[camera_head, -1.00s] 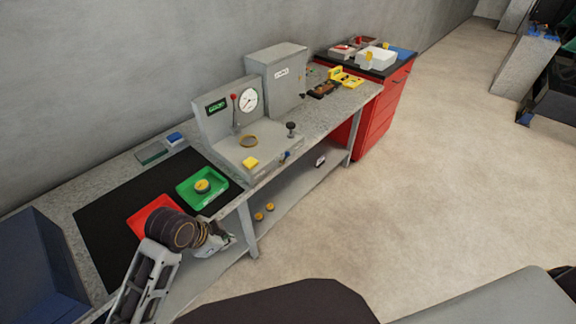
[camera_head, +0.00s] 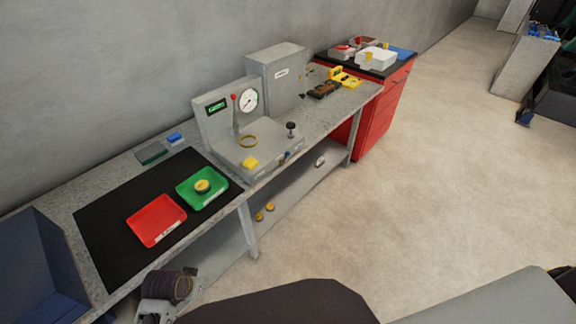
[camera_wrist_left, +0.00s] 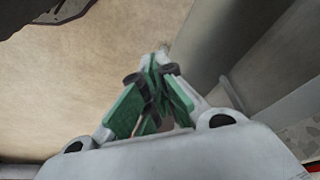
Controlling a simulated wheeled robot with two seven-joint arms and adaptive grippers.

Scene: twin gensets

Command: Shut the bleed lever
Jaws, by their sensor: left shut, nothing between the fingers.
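Which one is the bleed lever, I cannot tell. My left gripper (camera_wrist_left: 155,75) is shut and empty in the left wrist view, with floor and a grey bench part behind it. In the head view its arm is low at the bench's front edge, well away from the stand. My right gripper is not in view.
A red tray (camera_head: 156,221) and a green tray (camera_head: 189,200) with a yellow-black round part lie on the black mat (camera_head: 110,240). A blue bin (camera_head: 38,265) stands at left. A red cabinet (camera_head: 385,110) is beyond the bench. Floor in front is clear.

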